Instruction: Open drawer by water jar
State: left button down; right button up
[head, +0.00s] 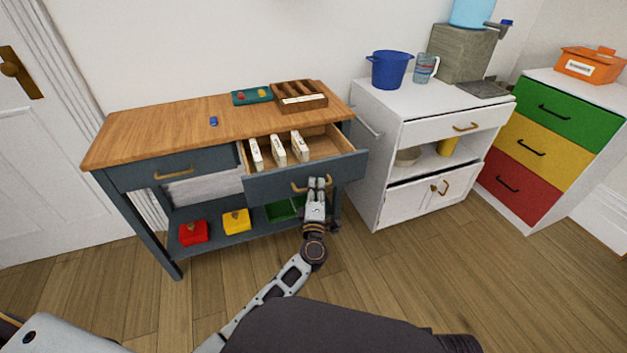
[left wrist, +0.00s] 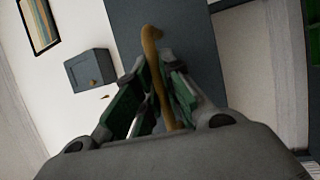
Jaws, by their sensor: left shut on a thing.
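The right drawer (head: 330,171) of a dark blue-grey wooden-topped table (head: 160,126) stands pulled out, with 3 white boxes (head: 278,150) inside. My left gripper (head: 317,183) is at its front, shut on the brass handle (head: 299,188). In the left wrist view the handle (left wrist: 152,45) runs between the fingers (left wrist: 158,85), with the dark drawer front behind. A blue water jar (head: 472,12) stands on a grey block on the white cabinet, and a clear glass jug (head: 426,68) is beside it. The white cabinet's drawer (head: 455,123) looks closed. My right gripper is out of view.
The table top holds a wooden divided tray (head: 303,98), a teal tray (head: 251,97) and a small blue item (head: 213,121). Red (head: 193,232) and yellow (head: 236,221) boxes sit on the lower shelf. A blue pot (head: 390,69) stands on the cabinet. The floor in front is clear.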

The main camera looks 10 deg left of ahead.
pick_arm(q)
jog(key=shift+s+d+f, duration=0.1)
jog(key=shift+s+d, duration=0.1)
jog(key=shift+s, duration=0.1)
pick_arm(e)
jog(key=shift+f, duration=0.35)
pick_arm(q)
jog(key=c, duration=1.8)
grip_release()
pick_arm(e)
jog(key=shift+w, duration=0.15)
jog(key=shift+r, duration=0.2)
pick_arm(q)
jog(key=shift+s, duration=0.1)
